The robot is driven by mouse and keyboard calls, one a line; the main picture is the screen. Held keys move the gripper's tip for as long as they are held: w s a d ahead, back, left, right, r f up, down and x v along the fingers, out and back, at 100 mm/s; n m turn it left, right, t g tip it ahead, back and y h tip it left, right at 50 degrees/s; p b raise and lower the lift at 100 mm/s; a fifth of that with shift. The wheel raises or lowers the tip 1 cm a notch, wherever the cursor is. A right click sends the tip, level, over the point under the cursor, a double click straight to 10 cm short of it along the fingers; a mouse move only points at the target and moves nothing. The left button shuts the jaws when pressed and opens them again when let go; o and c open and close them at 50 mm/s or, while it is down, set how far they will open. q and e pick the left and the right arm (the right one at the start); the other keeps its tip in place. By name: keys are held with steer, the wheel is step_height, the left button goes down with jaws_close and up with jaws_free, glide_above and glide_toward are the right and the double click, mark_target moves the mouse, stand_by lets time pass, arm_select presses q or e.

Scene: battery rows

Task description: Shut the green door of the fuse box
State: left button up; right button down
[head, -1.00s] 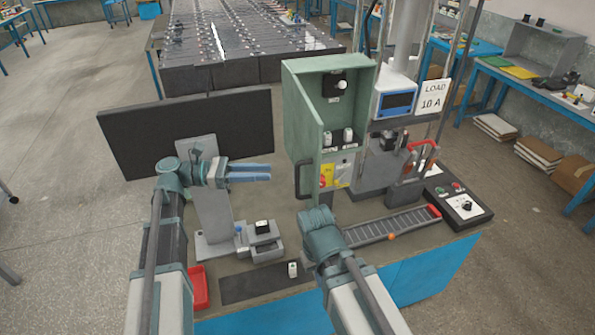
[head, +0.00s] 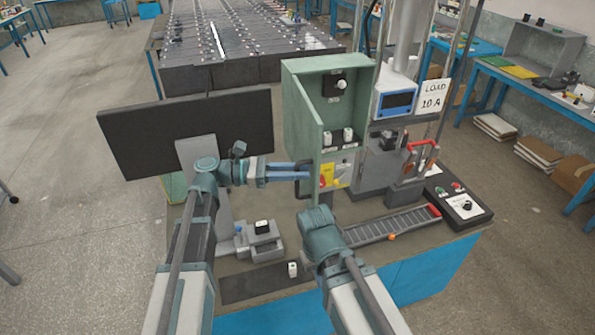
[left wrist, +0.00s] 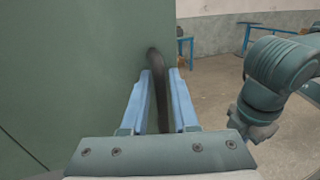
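The green door (head: 302,122) of the fuse box stands open, its outer face toward the left in the head view. It also fills the left of the left wrist view (left wrist: 70,70). The fuse box interior (head: 355,108) shows a black switch with a round knob and two white fuses. My left gripper (head: 305,171) is at the door's dark handle. In the left wrist view the handle (left wrist: 157,75) lies between the two blue fingers, which look parted around it; contact is unclear. My right arm's wrist (head: 322,235) is right of the handle and nearer; its fingers are hidden.
A dark panel (head: 190,135) stands left of the box. A grey fixture (head: 265,248) and a white fuse (head: 292,269) are on the bench near my arms. A ribbed rack (head: 395,224) and a control box (head: 463,205) are at the right.

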arm_select(q)
jaws_close()
stand_by(1.2)
